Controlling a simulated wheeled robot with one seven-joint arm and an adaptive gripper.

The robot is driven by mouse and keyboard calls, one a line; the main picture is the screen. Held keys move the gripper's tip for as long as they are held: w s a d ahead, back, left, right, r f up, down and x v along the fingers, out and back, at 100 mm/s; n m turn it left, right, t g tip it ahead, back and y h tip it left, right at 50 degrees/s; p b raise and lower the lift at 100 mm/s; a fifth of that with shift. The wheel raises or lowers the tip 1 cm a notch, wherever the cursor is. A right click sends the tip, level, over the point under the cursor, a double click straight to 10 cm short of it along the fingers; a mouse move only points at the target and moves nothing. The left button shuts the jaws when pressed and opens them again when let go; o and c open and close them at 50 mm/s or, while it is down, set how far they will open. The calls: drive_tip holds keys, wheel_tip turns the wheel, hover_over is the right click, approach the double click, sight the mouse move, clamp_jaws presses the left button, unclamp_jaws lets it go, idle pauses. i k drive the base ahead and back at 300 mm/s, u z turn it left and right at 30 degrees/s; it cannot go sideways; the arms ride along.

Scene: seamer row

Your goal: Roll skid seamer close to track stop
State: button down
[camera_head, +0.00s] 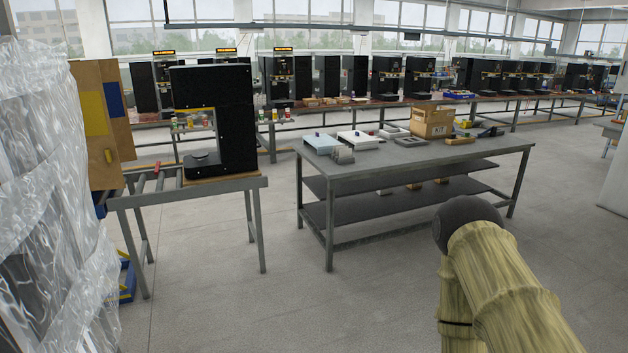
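A black C-shaped machine (233,125), which looks like the seamer, stands upright on a thin wooden skid (218,174). The skid sits at the right part of a grey roller track (215,187) on legs, at the left of the view. A small red piece (157,169) shows on the track, left of the skid and apart from it. I cannot tell if it is the track stop. My arm, in a tan bamboo-like cover, enters at the lower right with a dark rounded joint. My gripper does not show.
A plastic-wrapped stack (50,200) fills the left edge. A wooden board (100,115) stands behind it, beside the track. A grey table (400,160) with trays and a kit box (432,122) stands at the centre. Floor between track and table is clear. Rows of machines line the back.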

sight(222, 93)
drive_tip(key=z, duration=0.05)
drive_tip(key=i, duration=1.8)
drive_tip(key=u, duration=0.2)
drive_tip(key=i, duration=1.75)
drive_tip(key=u, duration=0.45)
drive_tip(key=i, duration=1.35)
drive_tip(key=u, duration=0.2)
